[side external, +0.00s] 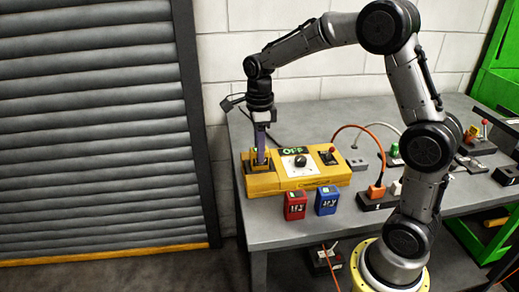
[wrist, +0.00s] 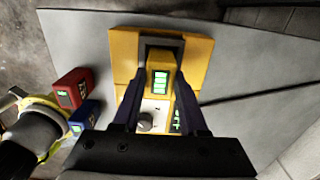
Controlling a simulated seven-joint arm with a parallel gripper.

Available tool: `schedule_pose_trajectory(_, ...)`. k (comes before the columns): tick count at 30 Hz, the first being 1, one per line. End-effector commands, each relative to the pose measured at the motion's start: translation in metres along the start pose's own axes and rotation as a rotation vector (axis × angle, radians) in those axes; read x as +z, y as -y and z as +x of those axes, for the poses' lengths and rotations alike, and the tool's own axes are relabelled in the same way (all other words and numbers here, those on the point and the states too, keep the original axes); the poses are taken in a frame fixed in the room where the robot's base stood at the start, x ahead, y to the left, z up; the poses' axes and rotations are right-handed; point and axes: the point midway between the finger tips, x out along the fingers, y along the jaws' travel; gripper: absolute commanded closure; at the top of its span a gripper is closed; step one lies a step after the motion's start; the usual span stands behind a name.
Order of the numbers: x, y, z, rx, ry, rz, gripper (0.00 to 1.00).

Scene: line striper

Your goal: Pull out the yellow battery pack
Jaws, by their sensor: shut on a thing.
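The yellow battery pack (wrist: 161,60) has a green indicator on its top and sits in the dark-edged bay of the yellow control box (side external: 320,180). In the side view the pack (side external: 257,165) is at the box's left end, partly hidden by my fingers. My gripper (side external: 262,150) points down over it. In the wrist view my gripper's fingers (wrist: 160,85) are on both sides of the pack, shut on it. How deep the pack sits in the bay is hard to tell. The box display (side external: 293,150) reads OFF.
A red battery pack (side external: 295,206) and a blue one (side external: 326,201) stand upright in front of the box on the grey table (side external: 272,234). A dark knob (side external: 300,161) and a red-tipped lever (side external: 331,151) rise from the box. An orange cable (side external: 350,126) arches to its right.

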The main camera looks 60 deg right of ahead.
Motion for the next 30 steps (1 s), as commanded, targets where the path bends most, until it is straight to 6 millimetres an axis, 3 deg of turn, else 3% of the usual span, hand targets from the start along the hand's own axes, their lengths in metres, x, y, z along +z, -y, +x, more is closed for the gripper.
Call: schedule_pose_trajectory(30, 0.000, 0.001, -0.040, -0.003, 0.002, 0.000, 1.00)
